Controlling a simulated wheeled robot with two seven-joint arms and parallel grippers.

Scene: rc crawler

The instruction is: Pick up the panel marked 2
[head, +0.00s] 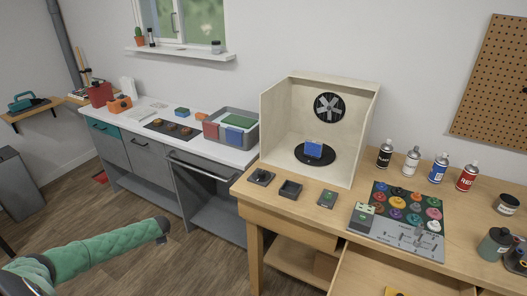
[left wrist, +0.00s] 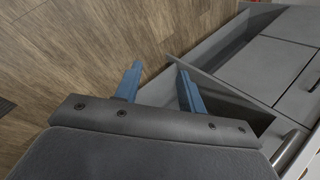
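No number 2 can be read on any panel from here. Another blue piece (head: 313,147) stands on the black turntable (head: 315,155) inside the spray booth. My left arm comes in from the left, and its gripper (head: 163,229) is over the floor in front of the counter, well short of the bin. In the left wrist view its blue fingers (left wrist: 160,70) are apart with nothing between them. My right gripper is out of view.
The open booth (head: 279,125) stands on the wooden bench, with spray cans (head: 411,162) and a grey paint tray (head: 391,247) to its right. A dark mat (head: 158,131) lies left of the bin. A drawer (head: 385,280) stands open at the bench front.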

